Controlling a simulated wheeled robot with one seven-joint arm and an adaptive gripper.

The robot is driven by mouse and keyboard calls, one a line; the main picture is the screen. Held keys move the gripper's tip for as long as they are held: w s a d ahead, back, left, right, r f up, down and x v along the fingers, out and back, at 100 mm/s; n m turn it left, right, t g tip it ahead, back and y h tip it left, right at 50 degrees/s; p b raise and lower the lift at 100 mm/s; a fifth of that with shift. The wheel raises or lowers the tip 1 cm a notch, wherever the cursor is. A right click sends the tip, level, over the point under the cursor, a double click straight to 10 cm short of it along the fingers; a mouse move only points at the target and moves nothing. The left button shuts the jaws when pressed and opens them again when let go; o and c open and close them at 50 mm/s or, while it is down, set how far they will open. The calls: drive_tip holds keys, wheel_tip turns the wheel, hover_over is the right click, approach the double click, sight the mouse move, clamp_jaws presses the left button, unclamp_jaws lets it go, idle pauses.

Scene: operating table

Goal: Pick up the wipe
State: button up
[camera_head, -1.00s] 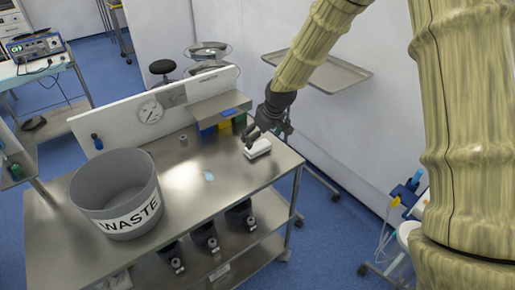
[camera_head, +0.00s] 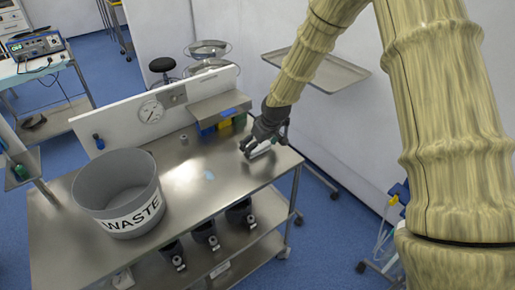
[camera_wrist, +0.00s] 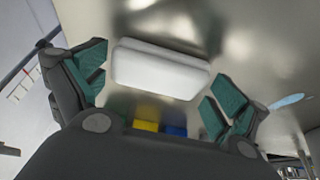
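A white block-shaped item with rounded edges (camera_wrist: 160,69) lies on the steel table. It also shows in the head view (camera_head: 262,148), partly hidden by my gripper. A small flat light-blue piece (camera_head: 209,175) lies on the bare tabletop left of my gripper; it also shows at the right edge of the wrist view (camera_wrist: 287,100). Which of these is the wipe, I cannot tell for certain. My gripper (camera_wrist: 160,85) is open, with its green-padded fingers apart on either side of the white item. It is over that item in the head view (camera_head: 252,149), and no grip on it shows.
A grey bin marked WASTE (camera_head: 122,222) stands at the table's left. A shelf (camera_head: 218,106) with blue and yellow bins stands along the back, by an upright white panel with a dial (camera_head: 151,112). The middle of the steel table (camera_head: 190,205) is mostly clear.

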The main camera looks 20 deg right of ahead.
drive_tip(key=c, duration=0.4)
drive_tip(key=shift+r+b, duration=0.35)
drive_tip(key=shift+r, duration=0.55)
drive_tip(key=shift+r+b, duration=0.3)
drive_tip(key=shift+r, duration=0.55)
drive_tip(key=s+a+b, duration=0.1)
drive_tip(key=s+a, duration=0.1)
drive_tip(key=s, duration=0.5)
drive_tip(key=s+a+r+b, duration=0.1)
drive_tip(key=s+b, duration=0.1)
drive_tip(key=s, duration=0.6)
drive_tip(key=shift+s+a+r, duration=0.25)
drive_tip(key=shift+s+a, duration=0.05)
drive_tip(key=shift+a, duration=0.05)
